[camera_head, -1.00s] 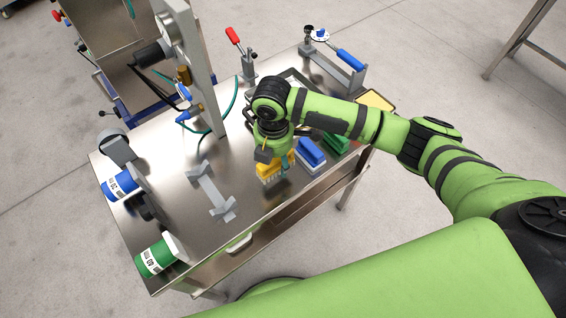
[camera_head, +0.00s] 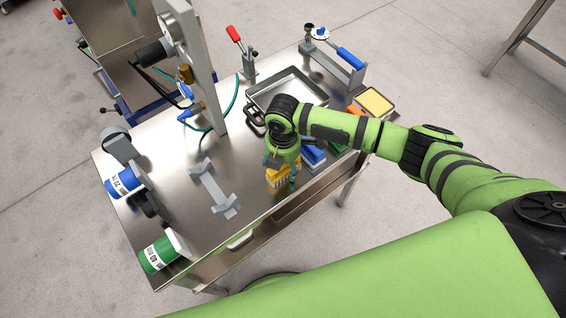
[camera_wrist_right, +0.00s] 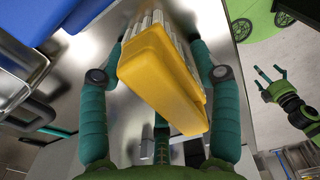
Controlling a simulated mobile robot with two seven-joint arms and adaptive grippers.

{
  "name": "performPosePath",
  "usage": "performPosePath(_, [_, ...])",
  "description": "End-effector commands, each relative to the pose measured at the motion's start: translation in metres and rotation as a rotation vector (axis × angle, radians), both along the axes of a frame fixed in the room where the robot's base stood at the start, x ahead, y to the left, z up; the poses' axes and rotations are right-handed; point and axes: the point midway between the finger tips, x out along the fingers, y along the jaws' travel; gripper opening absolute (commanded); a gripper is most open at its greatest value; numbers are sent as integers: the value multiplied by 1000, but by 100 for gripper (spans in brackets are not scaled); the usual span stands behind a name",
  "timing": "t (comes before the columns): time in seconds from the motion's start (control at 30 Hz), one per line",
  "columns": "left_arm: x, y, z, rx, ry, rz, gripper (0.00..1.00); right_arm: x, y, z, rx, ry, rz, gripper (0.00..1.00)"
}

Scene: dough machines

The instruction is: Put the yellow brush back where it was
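The yellow brush (camera_head: 278,178) is between the fingers of my right gripper (camera_head: 281,166), near the table's front edge. In the right wrist view the yellow brush (camera_wrist_right: 160,75) has a finger of my right gripper (camera_wrist_right: 158,70) against each side. Its pale bristles point away from the palm. I cannot tell whether the bristles touch the table. The blue brush (camera_head: 314,156) stands just right of it, partly hidden by my gripper. My left gripper (camera_wrist_right: 271,77) shows only in the right wrist view, with its fingers apart and empty.
The steel table (camera_head: 180,160) holds a grey bracket (camera_head: 212,188) left of the yellow brush. A metal tray (camera_head: 290,90) lies behind my right gripper. A green brush (camera_head: 338,148) and a yellow-topped container (camera_head: 374,102) are at the right. Blue-labelled and green-labelled bottles (camera_head: 158,254) lie at the left.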

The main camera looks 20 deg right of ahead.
Motion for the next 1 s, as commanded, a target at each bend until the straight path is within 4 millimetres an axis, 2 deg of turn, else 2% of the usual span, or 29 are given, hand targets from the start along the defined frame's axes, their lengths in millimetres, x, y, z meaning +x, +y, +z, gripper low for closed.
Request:
performPosePath(0.33, [-1,0,1,0,1,-1,93,0,0,1,0,0,0,79])
performPosePath(0.47, [-1,0,0,0,1,-1,93,1,1,9,3,-2,1,79])
performPosePath(0.57, [-1,1,-3,1,1,-1,93,1,0,25,2,-3,0,79])
performPosePath(0.8, [-1,1,-13,1,1,-1,93,2,0,77,2,-6,1,79])
performPosePath(1.0, [-1,1,-18,1,1,-1,93,2,0,110,2,-2,-1,79])
